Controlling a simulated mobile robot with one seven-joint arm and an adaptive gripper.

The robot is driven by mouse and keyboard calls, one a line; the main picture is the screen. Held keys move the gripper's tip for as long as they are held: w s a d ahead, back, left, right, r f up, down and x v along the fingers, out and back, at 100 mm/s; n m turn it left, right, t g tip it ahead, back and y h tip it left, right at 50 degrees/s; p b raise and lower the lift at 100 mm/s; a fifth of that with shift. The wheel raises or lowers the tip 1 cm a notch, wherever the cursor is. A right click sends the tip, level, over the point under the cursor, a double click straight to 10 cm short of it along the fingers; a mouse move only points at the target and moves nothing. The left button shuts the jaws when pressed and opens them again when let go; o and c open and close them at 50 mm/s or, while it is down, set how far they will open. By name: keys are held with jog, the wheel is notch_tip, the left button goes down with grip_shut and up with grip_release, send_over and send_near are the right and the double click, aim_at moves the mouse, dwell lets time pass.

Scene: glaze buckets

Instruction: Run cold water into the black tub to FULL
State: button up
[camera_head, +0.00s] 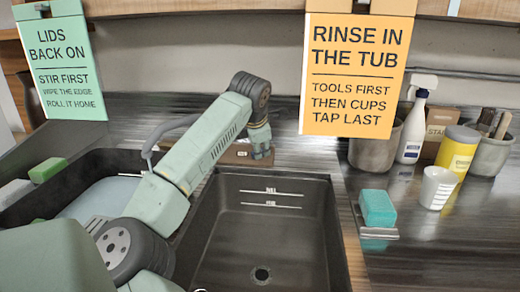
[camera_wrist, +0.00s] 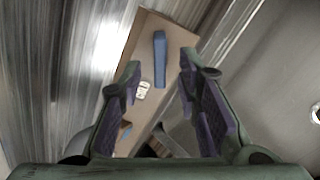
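The black tub (camera_head: 225,245) is sunk in the counter at the centre of the head view. Its bottom and round drain (camera_head: 261,274) show, with no water visible. Two white level lines (camera_head: 270,198) with small blurred labels mark its back wall. Behind it is a brown panel (camera_head: 228,153); the wrist view also shows this panel (camera_wrist: 178,35), with a blue lever (camera_wrist: 160,50) and a small white label (camera_wrist: 142,90). My gripper (camera_wrist: 162,60) is open over the panel, the lever showing between its fingers; contact cannot be told. In the head view my gripper (camera_head: 262,152) is small and partly hidden.
A second dark basin (camera_head: 75,165) holding something pale grey lies left, with a grey curved pipe (camera_head: 150,150) near it. A teal sponge (camera_head: 378,207), white cup (camera_head: 438,187), yellow tub (camera_head: 457,150) and spray bottle (camera_head: 413,130) stand right. An orange sign (camera_head: 360,70) hangs above.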

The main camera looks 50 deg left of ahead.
jog(key=v, duration=0.9)
jog(key=shift+r, duration=0.15)
jog(key=shift+d, duration=0.1)
